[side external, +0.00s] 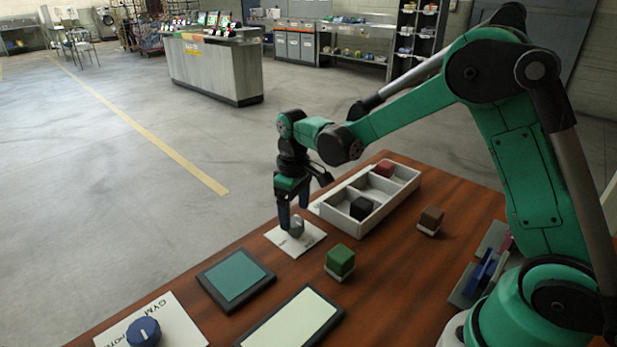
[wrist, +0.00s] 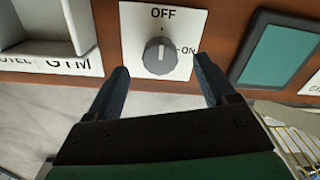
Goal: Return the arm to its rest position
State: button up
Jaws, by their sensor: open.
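My gripper (side external: 293,215) is at the end of my green arm, pointing down over the far edge of the wooden table. Its two dark fingers are apart and nothing is between them in the wrist view (wrist: 163,80). A grey knob (side external: 296,226) stands on a white plate (side external: 280,240) just by the fingertips. In the wrist view the knob (wrist: 158,56) is ahead of the fingers, and its plate (wrist: 135,25) reads OFF and ON. The knob's white line points up toward OFF in that view. I cannot tell whether a finger touches the knob.
A white divided tray (side external: 352,226) holds a black cube (side external: 361,208) and a red cube (side external: 385,168).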

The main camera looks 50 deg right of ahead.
jog(key=shift+r, duration=1.4)
jog(key=shift+s+r, duration=0.2)
jog(key=shift+r, duration=0.15)
jog(key=s+r+m+t, duration=0.1)
jog(key=s+r+t, duration=0.2)
jog(key=s, duration=0.2)
jog(key=s+a+r+m+t, duration=0.1)
jog(key=s+r+m+t, duration=0.1)
jog(key=s, duration=0.4)
jog(key=shift+s+a+r+t, duration=0.25)
jog(key=shift+r+t, duration=0.2)
jog(key=shift+t, duration=0.55)
